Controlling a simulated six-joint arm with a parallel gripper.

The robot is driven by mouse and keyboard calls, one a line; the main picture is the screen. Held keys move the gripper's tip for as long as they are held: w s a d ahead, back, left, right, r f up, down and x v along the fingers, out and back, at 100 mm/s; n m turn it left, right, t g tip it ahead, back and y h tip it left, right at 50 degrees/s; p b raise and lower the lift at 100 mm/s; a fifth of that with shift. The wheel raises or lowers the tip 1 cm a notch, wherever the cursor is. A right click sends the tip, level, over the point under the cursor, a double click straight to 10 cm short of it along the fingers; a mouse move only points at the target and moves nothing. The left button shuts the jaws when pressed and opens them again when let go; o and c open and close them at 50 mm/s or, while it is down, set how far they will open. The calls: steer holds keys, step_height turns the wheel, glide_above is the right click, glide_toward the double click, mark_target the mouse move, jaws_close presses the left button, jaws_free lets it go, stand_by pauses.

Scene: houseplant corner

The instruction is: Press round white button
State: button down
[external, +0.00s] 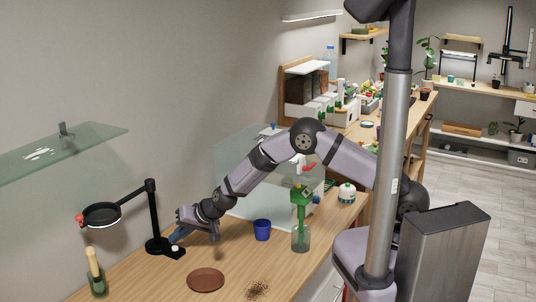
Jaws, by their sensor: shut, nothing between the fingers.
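A small black block (178,254) with a round white button (175,247) on top sits on the wooden bench, beside the base of a black lamp. My gripper (174,238) points down and left, with its bluish fingers shut and empty. Its tips appear just above the button, between it and the lamp post in the picture. From this single view I cannot tell whether the tips touch the button or hang apart from it.
The black ring lamp (102,214) stands left of my gripper. A brown saucer (206,280), a blue pot (262,230), a green-topped bottle (301,235) and a glass with a wooden-handled tool (97,275) stand on the bench (150,285). Dark crumbs (258,290) lie at the front.

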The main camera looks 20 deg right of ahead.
steer(key=shift+f, duration=0.15)
stand_by(0.4)
steer(key=shift+f+b, duration=0.3)
steer(key=shift+b, duration=0.1)
steer(key=shift+f, duration=0.25)
stand_by(0.5)
steer(key=shift+r+p, duration=0.5)
steer(key=shift+r, duration=0.2)
step_height(320, 180, up, 6)
steer(key=p, duration=0.6)
stand_by(0.6)
